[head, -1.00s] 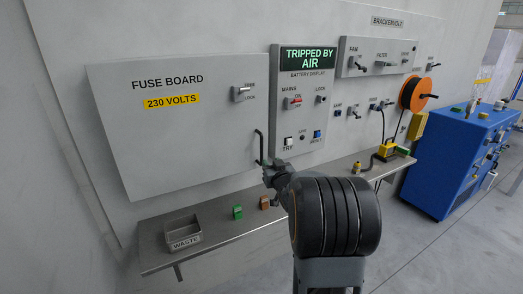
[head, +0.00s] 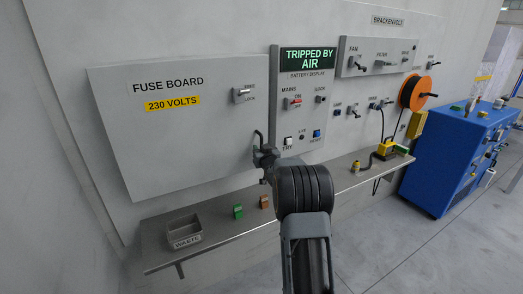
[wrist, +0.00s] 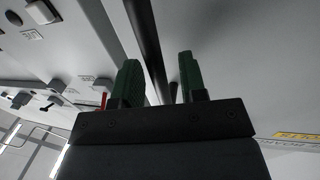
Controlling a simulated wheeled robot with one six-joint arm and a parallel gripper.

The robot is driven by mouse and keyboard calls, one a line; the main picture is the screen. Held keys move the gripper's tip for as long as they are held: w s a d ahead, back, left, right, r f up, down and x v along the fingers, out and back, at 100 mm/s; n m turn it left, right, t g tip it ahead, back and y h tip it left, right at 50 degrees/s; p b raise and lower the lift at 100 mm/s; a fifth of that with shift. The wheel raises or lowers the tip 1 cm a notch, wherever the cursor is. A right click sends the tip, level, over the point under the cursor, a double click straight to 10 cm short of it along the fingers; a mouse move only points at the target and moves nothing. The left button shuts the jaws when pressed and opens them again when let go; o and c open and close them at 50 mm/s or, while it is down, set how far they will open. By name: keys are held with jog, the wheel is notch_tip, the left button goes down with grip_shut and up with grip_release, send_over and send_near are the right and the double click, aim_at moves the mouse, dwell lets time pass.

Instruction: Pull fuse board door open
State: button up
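The fuse board door (head: 190,130) is a large light-grey panel at the left of the head view, marked FUSE BOARD and 230 VOLTS. It looks shut. In the wrist view, the handle (wrist: 145,38) runs between the two green-padded fingers of my gripper (wrist: 158,75). The fingers are apart, with a gap seen on the right side of the bar. Whether the left finger touches it I cannot tell.
A lock switch (head: 242,95) sits on the door. Right of it is the battery display panel (head: 307,90), reading TRIPPED BY AIR. Below runs a metal shelf (head: 220,232) with a waste bin (head: 185,231), a green block (head: 238,211) and a brown block (head: 264,201).

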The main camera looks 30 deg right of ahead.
jog(key=shift+c, duration=0.4)
grip_shut()
